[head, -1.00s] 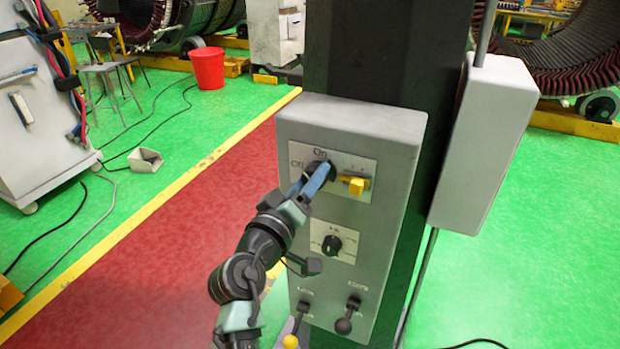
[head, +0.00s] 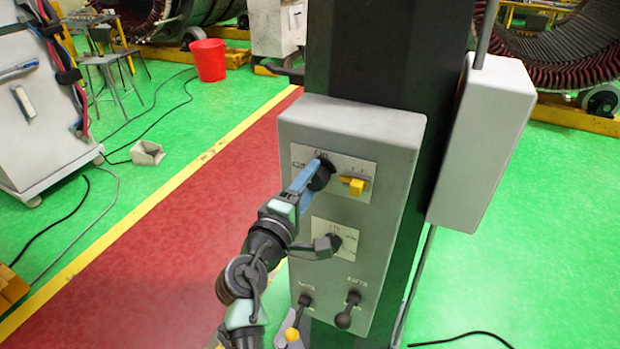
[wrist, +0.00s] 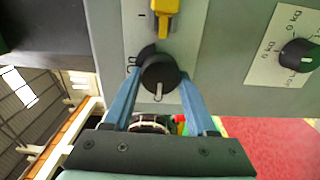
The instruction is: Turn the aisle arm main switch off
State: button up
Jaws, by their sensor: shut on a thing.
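The main switch is a black round knob (head: 321,176) on a pale plate with On above and Off at its left, at the top of the grey control box (head: 293,265). My gripper (head: 314,182) reaches it from the lower left, its blue fingers shut on the knob. In the wrist view the knob (wrist: 160,73) sits between the two blue fingertips (wrist: 163,79). A white mark on it points down in that picture, away from the yellow switch. The On label shows at its left there; the Off label is hidden.
A yellow switch (head: 354,186) is just right of the knob. A smaller black dial (head: 336,242) is below, partly behind my wrist. Two levers stick out lower: a yellow-tipped one (head: 292,334) and a black one (head: 345,318). A dark column (head: 385,55) stands behind.

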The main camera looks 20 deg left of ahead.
jog(key=shift+f, duration=0.1)
dwell(0.4)
jog(key=o, duration=1.4)
jog(key=shift+c, duration=0.2)
jog(key=s+b, duration=0.2)
jog(key=s, duration=1.1)
jog(key=shift+a+b, duration=0.2)
jog(key=shift+b, duration=0.2)
